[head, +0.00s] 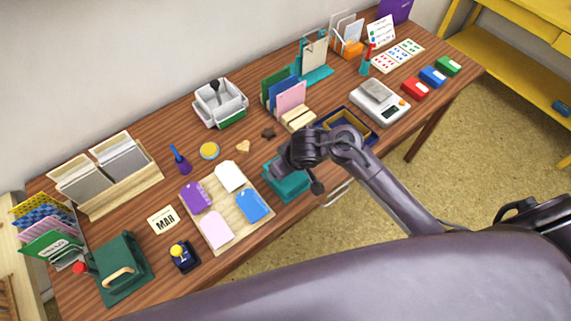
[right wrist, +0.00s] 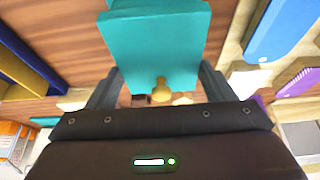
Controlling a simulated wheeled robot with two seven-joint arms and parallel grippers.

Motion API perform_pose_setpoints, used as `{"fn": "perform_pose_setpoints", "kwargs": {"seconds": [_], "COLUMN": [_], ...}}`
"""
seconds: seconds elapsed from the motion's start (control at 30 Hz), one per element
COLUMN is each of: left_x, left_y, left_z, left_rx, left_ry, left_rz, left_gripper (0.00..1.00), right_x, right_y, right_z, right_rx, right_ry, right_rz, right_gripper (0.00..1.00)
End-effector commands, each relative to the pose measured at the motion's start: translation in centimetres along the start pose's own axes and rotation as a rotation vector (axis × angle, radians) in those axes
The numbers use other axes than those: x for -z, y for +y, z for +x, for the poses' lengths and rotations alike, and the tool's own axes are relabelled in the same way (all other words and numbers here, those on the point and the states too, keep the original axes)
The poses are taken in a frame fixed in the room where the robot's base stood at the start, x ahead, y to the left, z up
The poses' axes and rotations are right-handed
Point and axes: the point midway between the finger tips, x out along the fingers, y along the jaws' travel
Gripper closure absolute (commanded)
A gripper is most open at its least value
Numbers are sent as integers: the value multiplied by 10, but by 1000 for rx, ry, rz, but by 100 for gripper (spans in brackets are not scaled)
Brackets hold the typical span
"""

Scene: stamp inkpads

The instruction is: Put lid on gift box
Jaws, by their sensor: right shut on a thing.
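A teal box-shaped piece (head: 287,186) is under and beside my right gripper (head: 284,166), right of the wooden tag board. In the right wrist view the teal piece (right wrist: 155,38) is between the two fingers of my right gripper (right wrist: 158,88), which is shut on it. A small gold knob (right wrist: 161,90) shows at its near end. I cannot tell whether the teal piece is a lid alone or a lid with a box. An open navy tray-like box with a gold inside (head: 347,121) lies behind my right arm, partly hidden by it. My left gripper is not in view.
The wooden board (head: 226,238) with several coloured tags lies left of the teal piece. A white scale (head: 379,102) and upright cards (head: 290,95) stand behind. The table's front edge is close to the teal piece.

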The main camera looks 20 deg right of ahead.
Motion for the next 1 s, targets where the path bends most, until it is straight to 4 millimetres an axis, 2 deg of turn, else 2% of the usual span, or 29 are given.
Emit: {"fn": "perform_pose_setpoints", "kwargs": {"seconds": [0.93, 0.97, 1.0], "left_x": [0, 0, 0], "left_y": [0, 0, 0], "left_z": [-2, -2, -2], "left_rx": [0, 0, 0], "left_ry": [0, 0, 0], "left_rz": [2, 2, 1], "left_gripper": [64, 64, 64], "right_x": [-2, -2, -2], "right_y": [0, 0, 0], "right_z": [4, 4, 4], "right_rx": [0, 0, 0], "right_ry": [0, 0, 0], "right_rz": [0, 0, 0], "right_gripper": [46, 22, 17]}}
